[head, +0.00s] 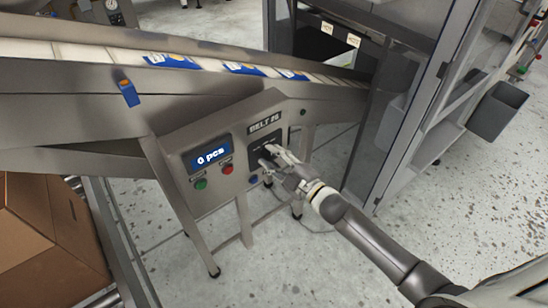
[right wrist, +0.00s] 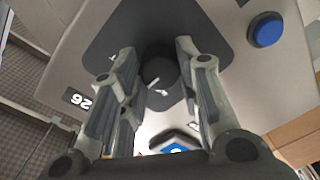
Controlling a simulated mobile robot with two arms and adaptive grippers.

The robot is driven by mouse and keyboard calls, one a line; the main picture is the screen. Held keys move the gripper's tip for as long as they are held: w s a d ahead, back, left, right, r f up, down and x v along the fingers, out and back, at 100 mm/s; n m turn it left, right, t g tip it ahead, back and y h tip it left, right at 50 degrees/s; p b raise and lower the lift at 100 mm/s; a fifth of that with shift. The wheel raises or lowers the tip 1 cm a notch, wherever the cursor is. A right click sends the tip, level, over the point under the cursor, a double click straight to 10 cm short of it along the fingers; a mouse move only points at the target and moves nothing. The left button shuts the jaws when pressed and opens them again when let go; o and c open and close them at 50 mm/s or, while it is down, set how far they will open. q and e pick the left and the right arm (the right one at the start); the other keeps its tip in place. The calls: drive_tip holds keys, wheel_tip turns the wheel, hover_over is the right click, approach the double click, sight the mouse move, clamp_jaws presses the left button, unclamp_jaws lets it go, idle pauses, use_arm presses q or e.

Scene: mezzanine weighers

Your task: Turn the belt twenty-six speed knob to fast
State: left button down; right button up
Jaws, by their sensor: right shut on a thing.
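The BELT 26 control box (head: 222,128) hangs on the side of the inclined conveyor. Its label (head: 264,122) sits above a dark plate (head: 262,137). In the right wrist view the round black speed knob (right wrist: 158,74) stands on that dark plate (right wrist: 112,38), with small white marks by it. My right gripper (head: 268,156) reaches in from the lower right and is shut on the knob, one finger on each side. In the head view the gripper covers the knob. Which setting it points to cannot be read. My left gripper is not in view.
A display reading 0 pcs (head: 210,157), a green button (head: 201,184), a red button (head: 227,169) and a blue button (head: 253,179) share the box. Blue packets (head: 243,69) lie on the belt. A glass-doored frame (head: 400,110) stands right. A carton (head: 40,225) is at lower left.

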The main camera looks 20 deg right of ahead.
drive_tip(key=shift+m, duration=0.3)
drive_tip(key=m+p, duration=0.1)
drive_tip(key=m, duration=0.2)
drive_tip(key=shift+m, duration=0.3)
drive_tip(key=m, duration=0.4)
drive_tip(key=shift+m+t+p, duration=0.4)
drive_tip(key=shift+m, duration=0.3)
drive_tip(key=o, duration=1)
drive_tip(key=v, duration=1.2)
